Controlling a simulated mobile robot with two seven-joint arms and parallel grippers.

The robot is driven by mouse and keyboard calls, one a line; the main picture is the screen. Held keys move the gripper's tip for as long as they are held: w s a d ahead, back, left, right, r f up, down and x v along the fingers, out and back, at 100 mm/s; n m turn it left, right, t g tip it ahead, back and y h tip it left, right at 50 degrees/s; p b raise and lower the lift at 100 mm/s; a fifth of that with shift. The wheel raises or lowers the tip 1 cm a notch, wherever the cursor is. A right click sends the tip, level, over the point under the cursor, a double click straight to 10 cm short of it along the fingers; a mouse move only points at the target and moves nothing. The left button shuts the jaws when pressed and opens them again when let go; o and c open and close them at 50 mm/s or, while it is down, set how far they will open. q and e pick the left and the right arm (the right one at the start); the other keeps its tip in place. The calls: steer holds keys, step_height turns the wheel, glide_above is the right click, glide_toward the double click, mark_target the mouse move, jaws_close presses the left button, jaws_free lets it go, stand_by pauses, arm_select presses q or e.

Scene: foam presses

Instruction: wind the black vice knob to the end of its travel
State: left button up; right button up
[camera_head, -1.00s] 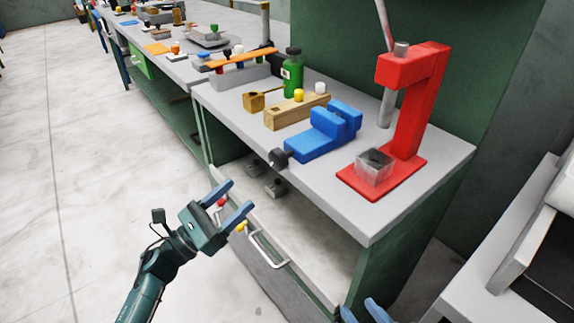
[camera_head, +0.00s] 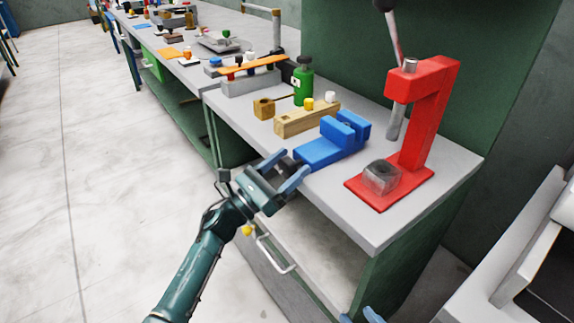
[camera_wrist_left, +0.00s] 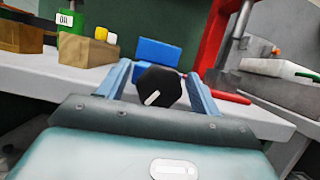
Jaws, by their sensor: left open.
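The blue vice (camera_head: 331,145) sits on the grey bench top near its front edge. Its black knob (camera_wrist_left: 159,87) shows in the left wrist view with a white mark on its face, between the two blue fingers. The left gripper (camera_wrist_left: 160,90) is open, with a finger on each side of the knob; small gaps seem to remain, though contact is hard to tell. Two blue fingertips of my right gripper (camera_head: 361,316) show at the bottom edge of the head view.
A red press (camera_head: 420,115) stands right of the vice with a grey block (camera_head: 381,177) on its base. A wooden block (camera_head: 305,118) and a green bottle (camera_head: 302,85) stand behind the vice. An open drawer with a handle (camera_head: 275,258) lies below the bench top.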

arm_select(q)
steer(key=c, duration=1)
steer(key=shift+n+t+y, duration=0.7)
steer(key=shift+n+t, duration=0.2)
steer(key=shift+n, duration=1.3)
steer(key=o, duration=1)
